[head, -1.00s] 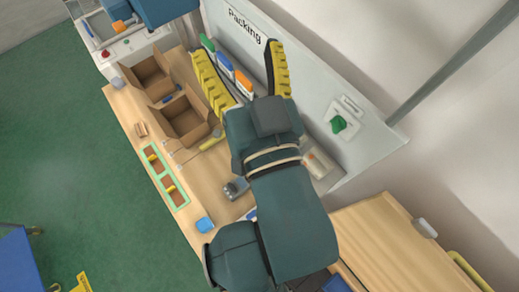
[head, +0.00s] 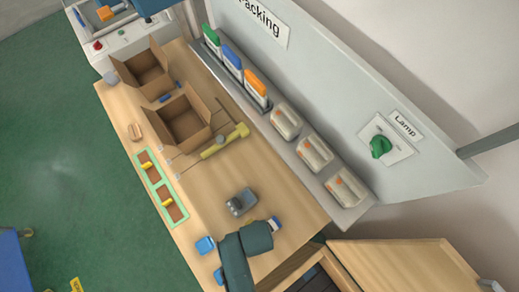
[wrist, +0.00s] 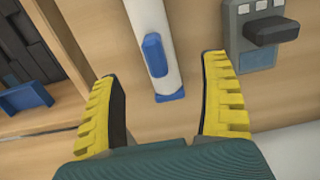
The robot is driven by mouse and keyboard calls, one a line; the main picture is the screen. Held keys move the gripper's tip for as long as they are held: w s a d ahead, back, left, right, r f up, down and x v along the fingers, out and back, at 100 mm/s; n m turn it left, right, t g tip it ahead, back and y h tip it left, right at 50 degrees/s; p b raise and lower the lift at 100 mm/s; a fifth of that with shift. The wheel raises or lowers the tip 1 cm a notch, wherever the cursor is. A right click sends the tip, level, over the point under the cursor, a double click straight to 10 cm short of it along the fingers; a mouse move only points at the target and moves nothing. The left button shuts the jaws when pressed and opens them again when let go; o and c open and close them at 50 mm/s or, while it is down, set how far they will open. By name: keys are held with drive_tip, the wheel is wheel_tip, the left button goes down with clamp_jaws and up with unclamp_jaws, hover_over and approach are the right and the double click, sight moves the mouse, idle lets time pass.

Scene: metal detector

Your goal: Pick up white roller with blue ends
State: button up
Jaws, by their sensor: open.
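In the wrist view, the white roller with blue ends (wrist: 152,30) lies on the wooden table, running up and out of the frame; only its near blue end shows there. My gripper (wrist: 162,68) is open and empty, its yellow ribbed fingers on either side of the roller's near end line. I cannot tell its height above the table. In the head view, a blue and white end of the roller (head: 274,224) shows beside my teal arm, which hides the rest.
A grey device (head: 240,202) stands close to the roller, also by my right finger in the wrist view (wrist: 265,40). Open cardboard boxes (head: 184,121), a yellow-handled tool (head: 225,141) and a shelf of dispensers (head: 315,153) are further back.

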wheel_tip(320, 180, down, 3)
drive_tip(key=shift+r, duration=0.1)
drive_tip(key=f, duration=0.5)
drive_tip(key=shift+s+d+f+b, duration=0.2)
drive_tip(key=shift+s+f+b, duration=0.05)
drive_tip(key=shift+f+b, duration=0.05)
drive_tip(key=c, duration=1.3)
